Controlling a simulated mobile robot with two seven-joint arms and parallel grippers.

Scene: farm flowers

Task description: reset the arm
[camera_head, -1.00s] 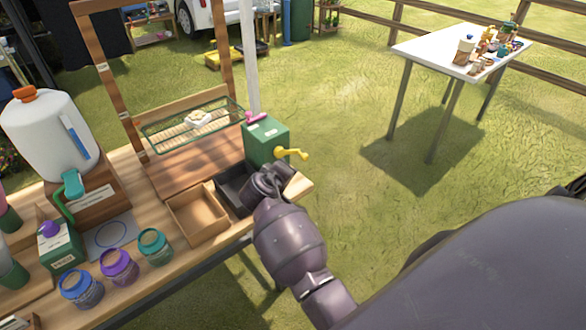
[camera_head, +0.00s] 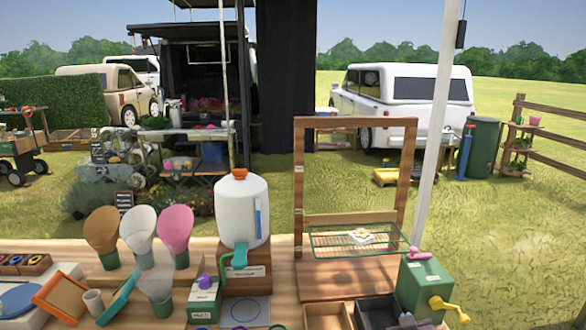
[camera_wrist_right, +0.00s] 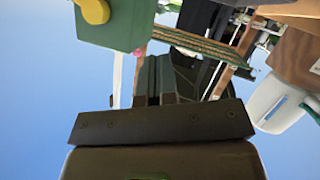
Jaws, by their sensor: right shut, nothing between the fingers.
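My right gripper (camera_wrist_right: 154,99) shows in the right wrist view, shut and empty, its fingers pointing up the picture. A green box with a yellow crank (camera_wrist_right: 115,20) is at the upper left of that view, apart from the fingers. In the head view only a small dark part of my right arm shows at the bottom edge, by the green crank box (camera_head: 424,283) and the dark tray (camera_head: 375,312). My left gripper is not in view.
The wooden bench holds a white jug (camera_head: 243,212), several paper cones, a wooden frame stand (camera_head: 299,190) with a wire rack (camera_head: 340,243), and an open wooden tray (camera_head: 325,318). A white pole (camera_head: 437,130) rises behind the crank box. Open grass lies to the right.

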